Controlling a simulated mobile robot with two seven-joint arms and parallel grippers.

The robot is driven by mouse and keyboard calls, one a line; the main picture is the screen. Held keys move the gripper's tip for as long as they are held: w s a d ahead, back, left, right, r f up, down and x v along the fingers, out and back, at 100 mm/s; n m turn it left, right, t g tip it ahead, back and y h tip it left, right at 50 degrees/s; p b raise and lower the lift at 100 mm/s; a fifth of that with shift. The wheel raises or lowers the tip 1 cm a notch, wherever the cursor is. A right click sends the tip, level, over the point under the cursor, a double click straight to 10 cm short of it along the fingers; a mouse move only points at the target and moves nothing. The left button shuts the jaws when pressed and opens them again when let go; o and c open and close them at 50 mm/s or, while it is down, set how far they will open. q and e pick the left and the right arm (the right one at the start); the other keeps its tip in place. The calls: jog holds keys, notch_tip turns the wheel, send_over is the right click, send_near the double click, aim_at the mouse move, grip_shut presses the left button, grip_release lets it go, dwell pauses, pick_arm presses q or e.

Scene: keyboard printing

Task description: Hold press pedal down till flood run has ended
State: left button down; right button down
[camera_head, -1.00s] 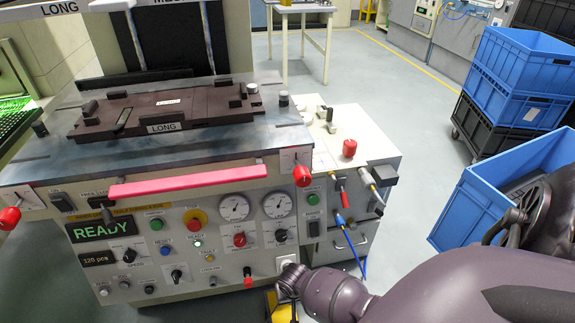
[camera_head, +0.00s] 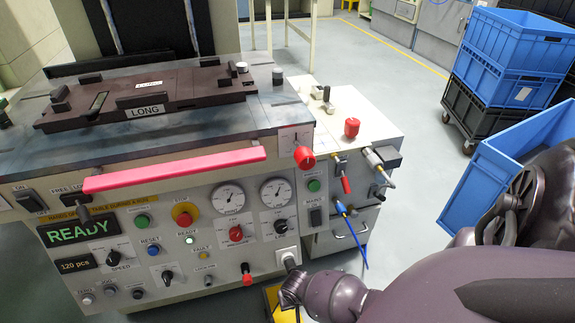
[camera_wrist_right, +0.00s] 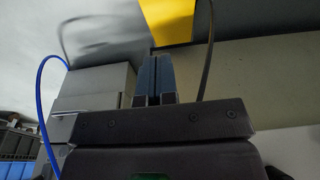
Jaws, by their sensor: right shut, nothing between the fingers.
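The press pedal is a yellow piece (camera_head: 284,312) low in the head view, mostly hidden behind my right wrist and cut by the lower frame edge. In the right wrist view a yellow part (camera_wrist_right: 168,20) shows at the top, beyond my fingertips. My right gripper (camera_wrist_right: 156,62) is shut and empty, with its two dark fingers together, pointing towards the yellow part. A gap seems to show between them, but contact cannot be judged. The press display (camera_head: 80,230) reads READY and a green lamp (camera_head: 190,240) is lit. My left gripper is out of view.
A pink bar (camera_head: 175,168) runs across the press front above the control panel. A grey side cabinet (camera_head: 335,245) has a blue hose (camera_head: 352,235) hanging down. Blue crates (camera_head: 515,85) stand at the right. A black cable (camera_wrist_right: 208,50) passes beside the yellow part.

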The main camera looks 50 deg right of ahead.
notch_tip(320, 180, down, 6)
jog(key=b, duration=0.7)
send_over(292, 320)
jog(key=f, duration=0.5)
jog(key=shift+s+d+f, duration=0.15)
jog(key=shift+s+f, duration=0.05)
jog(key=shift+f, duration=0.2)
jog(key=shift+s+f, duration=0.1)
jog(key=shift+f, duration=0.45)
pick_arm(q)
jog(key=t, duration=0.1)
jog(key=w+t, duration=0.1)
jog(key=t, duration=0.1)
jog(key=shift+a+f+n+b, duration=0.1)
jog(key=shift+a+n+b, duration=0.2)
pick_arm(e)
jog(key=shift+f, duration=0.15)
jog(key=shift+a, duration=0.2)
